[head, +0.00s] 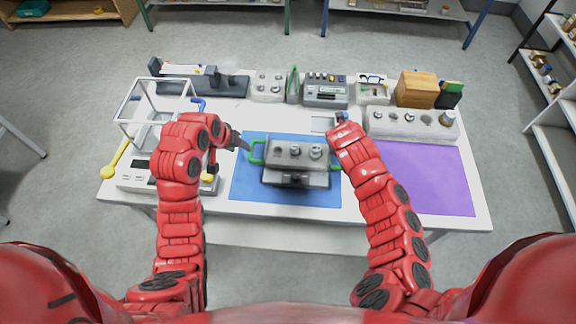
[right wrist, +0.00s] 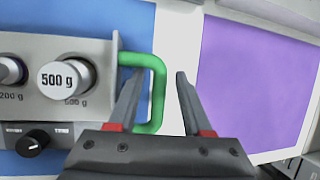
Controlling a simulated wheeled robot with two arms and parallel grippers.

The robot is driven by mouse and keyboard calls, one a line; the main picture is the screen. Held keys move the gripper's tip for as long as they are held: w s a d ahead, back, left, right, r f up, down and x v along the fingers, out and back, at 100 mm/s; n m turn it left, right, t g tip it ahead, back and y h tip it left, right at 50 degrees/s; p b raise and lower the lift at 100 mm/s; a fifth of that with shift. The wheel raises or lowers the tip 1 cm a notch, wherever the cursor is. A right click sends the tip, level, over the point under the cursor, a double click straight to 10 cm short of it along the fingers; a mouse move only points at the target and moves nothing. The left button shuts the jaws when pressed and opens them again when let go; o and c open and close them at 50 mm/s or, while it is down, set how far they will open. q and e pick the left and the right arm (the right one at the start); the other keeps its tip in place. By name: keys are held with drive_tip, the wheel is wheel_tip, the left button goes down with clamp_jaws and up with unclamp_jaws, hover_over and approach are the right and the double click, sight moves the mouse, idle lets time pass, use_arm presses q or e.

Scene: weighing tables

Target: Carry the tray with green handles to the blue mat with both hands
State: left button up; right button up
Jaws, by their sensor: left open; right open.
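The grey tray (head: 272,158) carries metal weights, one marked 500 g (right wrist: 66,77), and lies over the blue mat (head: 245,185). Its left green handle (head: 252,153) faces my left gripper (head: 243,143), which is open close beside it; exact contact cannot be told. The right green handle (right wrist: 158,85) shows in the right wrist view. My right gripper (right wrist: 158,73) is open there, with the handle's outer bar between its fingers in the picture. In the head view my right arm hides most of that gripper.
A purple mat (head: 430,180) lies to the right, bare. Weight blocks, a grey instrument (head: 326,92) and a wooden box (head: 416,89) line the back of the white table (head: 470,215).

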drive_tip(key=shift+r, duration=0.15)
use_arm(q)
drive_tip(key=shift+v, duration=0.8)
use_arm(e)
drive_tip(key=v, duration=1.1)
drive_tip(key=shift+s+r, duration=0.2)
drive_tip(key=shift+r, duration=0.05)
use_arm(q)
drive_tip(key=shift+s, duration=0.1)
use_arm(e)
drive_tip(key=shift+a, duration=0.15)
